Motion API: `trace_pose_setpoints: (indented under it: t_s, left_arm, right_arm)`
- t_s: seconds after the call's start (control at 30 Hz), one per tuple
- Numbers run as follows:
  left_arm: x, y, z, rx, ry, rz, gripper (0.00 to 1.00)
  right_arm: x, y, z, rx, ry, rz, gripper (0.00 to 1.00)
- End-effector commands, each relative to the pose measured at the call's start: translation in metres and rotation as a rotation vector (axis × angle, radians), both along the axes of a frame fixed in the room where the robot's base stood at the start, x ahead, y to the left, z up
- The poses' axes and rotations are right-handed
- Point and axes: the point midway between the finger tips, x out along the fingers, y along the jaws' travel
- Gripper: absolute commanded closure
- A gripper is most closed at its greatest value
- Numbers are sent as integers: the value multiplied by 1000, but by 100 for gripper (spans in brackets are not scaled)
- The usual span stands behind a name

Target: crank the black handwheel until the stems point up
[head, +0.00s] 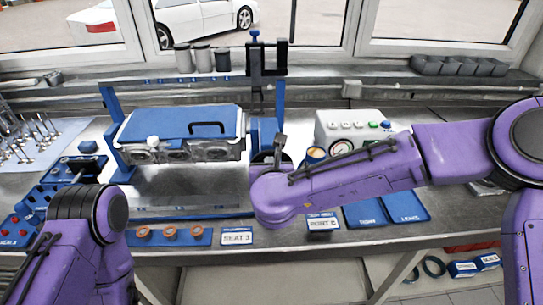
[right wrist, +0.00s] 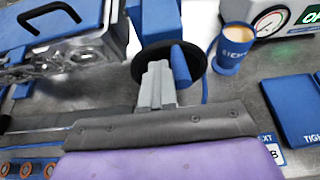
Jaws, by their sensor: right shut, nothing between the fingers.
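The black handwheel (right wrist: 142,72) shows in the right wrist view, in front of a blue mount (right wrist: 155,18). A blue grip (right wrist: 180,66) stands out from its right part. My right gripper (right wrist: 158,72) is shut and empty, its grey fingertips overlapping the wheel's face just left of the grip; I cannot tell whether they touch. In the head view the right gripper (head: 279,146) is at the stand's right end, and my arm hides most of the wheel. The engine head (head: 185,148) hangs in the blue stand (head: 112,125) under a blue cover; I cannot make out stems. My left gripper is out of view.
A blue cup (right wrist: 229,62) and a white gauge box (head: 345,125) stand right of the wheel. Blue trays (head: 408,207) lie front right. A strip with copper-coloured rings (head: 170,235) lies in front of the stand. Valves lie on a white cloth (head: 62,132) at left.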

Motion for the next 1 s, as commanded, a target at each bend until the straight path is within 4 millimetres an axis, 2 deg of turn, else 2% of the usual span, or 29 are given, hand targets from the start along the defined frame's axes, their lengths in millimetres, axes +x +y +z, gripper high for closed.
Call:
trace_pose_setpoints:
  t_s: [0.73, 1.0]
  left_arm:
    - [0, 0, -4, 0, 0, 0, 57]
    - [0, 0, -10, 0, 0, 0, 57]
  right_arm:
    - [1, -11, 1, 0, -2, -2, 100]
    - [1, -20, 0, 1, -2, -4, 100]
